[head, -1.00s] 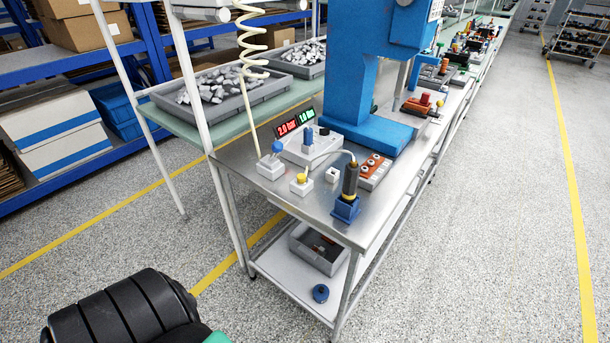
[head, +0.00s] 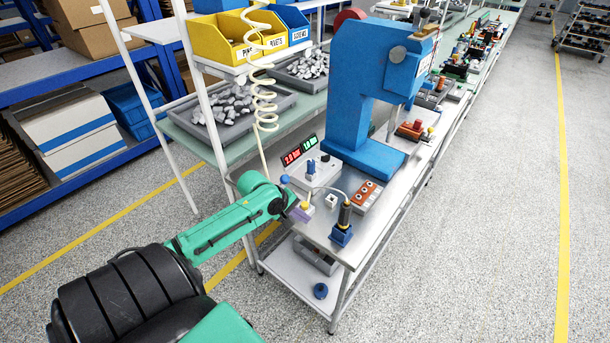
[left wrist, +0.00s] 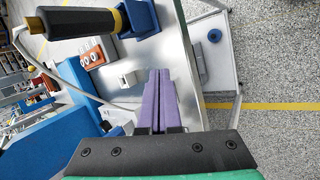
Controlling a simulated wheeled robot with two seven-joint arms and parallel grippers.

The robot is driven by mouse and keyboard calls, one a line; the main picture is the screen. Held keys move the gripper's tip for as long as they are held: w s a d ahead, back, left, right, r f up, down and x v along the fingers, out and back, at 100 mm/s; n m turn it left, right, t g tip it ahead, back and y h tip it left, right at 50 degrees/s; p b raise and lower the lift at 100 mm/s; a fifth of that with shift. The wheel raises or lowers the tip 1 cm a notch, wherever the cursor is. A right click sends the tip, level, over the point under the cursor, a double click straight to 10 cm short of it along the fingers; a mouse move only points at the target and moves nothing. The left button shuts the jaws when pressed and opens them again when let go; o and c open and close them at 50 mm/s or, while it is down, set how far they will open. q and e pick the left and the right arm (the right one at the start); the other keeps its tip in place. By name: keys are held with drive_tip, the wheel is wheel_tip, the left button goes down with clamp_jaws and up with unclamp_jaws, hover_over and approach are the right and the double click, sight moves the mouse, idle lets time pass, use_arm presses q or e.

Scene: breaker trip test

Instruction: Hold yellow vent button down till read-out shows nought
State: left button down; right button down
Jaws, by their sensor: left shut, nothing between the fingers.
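The yellow vent button (head: 306,204) shows as a small yellow patch beside my left gripper's fingertips, partly hidden by them. My left gripper (head: 299,214) reaches in from the left over the near left part of the metal bench. Its purple fingers also show in the left wrist view (left wrist: 159,100), shut together with nothing between them. I cannot tell whether they touch the button. The read-out (head: 299,149) has a red part, seeming to read 2.0 bar, and a green part, seeming to read 1.0 bar. My right gripper is not in view.
A black cylinder with a yellow band stands in a blue holder (head: 341,235), with a hose to it. Nearby are a white block (head: 331,200), an orange-topped box (head: 365,195) and a blue press (head: 353,120). A coiled hose (head: 264,100) hangs behind.

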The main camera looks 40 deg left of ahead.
use_arm(q)
drive_tip(key=w+a+r+n+t, duration=0.2)
drive_tip(key=w+a+r+n, duration=0.3)
drive_tip(key=r+n, duration=0.2)
drive_tip(key=shift+w+a+r+n+h, duration=0.3)
drive_tip(key=shift+w+a+r, duration=0.1)
drive_tip(key=shift+r, duration=0.45)
drive_tip(key=b, duration=1)
hover_over(305, 205)
drive_tip(key=a, duration=0.1)
drive_tip(key=f, duration=0.7)
drive_tip(key=shift+s, duration=0.35)
drive_tip(key=shift+f, duration=0.95)
